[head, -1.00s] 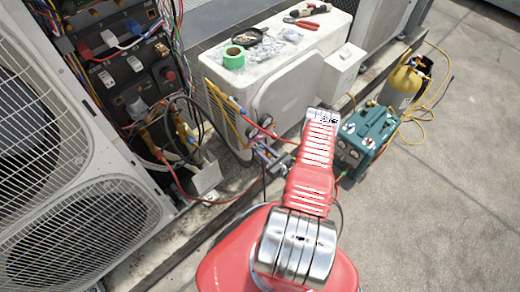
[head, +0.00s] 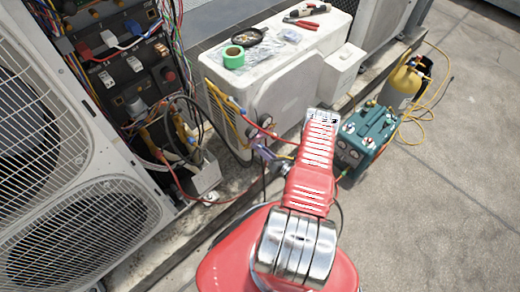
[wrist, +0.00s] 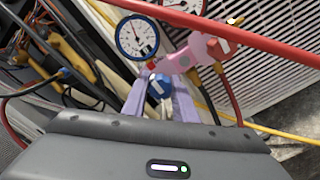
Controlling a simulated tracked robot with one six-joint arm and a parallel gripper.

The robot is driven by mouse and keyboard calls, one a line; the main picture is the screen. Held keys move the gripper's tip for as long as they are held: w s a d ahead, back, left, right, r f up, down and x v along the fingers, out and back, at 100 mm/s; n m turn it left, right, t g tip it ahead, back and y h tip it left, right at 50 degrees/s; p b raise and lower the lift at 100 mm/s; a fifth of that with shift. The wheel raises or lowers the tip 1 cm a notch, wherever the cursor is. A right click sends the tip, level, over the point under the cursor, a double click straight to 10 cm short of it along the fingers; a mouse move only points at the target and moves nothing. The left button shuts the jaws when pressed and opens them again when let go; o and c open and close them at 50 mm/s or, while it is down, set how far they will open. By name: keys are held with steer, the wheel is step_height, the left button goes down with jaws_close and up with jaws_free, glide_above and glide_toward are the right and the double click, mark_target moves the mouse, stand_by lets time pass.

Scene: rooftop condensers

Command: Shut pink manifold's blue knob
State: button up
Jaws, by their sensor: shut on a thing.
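The pink manifold (wrist: 192,52) hangs in front of the finned coil in the wrist view, with a round white-faced, blue-rimmed gauge (wrist: 137,37) at its left. Its blue knob (wrist: 158,88) sits low on the left, between the two purple fingers of my gripper (wrist: 160,97). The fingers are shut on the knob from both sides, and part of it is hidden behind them. In the head view my gripper (head: 262,152) is at the near end of the white condenser, by the gauges. The manifold is too small there to make out clearly.
A red hose (wrist: 240,32) crosses the top of the wrist view, and a yellow hose (wrist: 275,133) runs behind my gripper. The white condenser (head: 290,95) carries tape and tools. A teal machine (head: 365,138) stands right of my arm, and an open wiring panel (head: 130,75) stands left.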

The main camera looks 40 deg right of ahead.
steer(key=shift+s+d+f, duration=0.1)
steer(key=shift+f, duration=0.05)
steer(key=o, duration=1)
steer(key=shift+o, duration=0.2)
steer(key=s, duration=1.3)
steer(key=shift+s, duration=0.35)
steer(key=shift+d, duration=0.15)
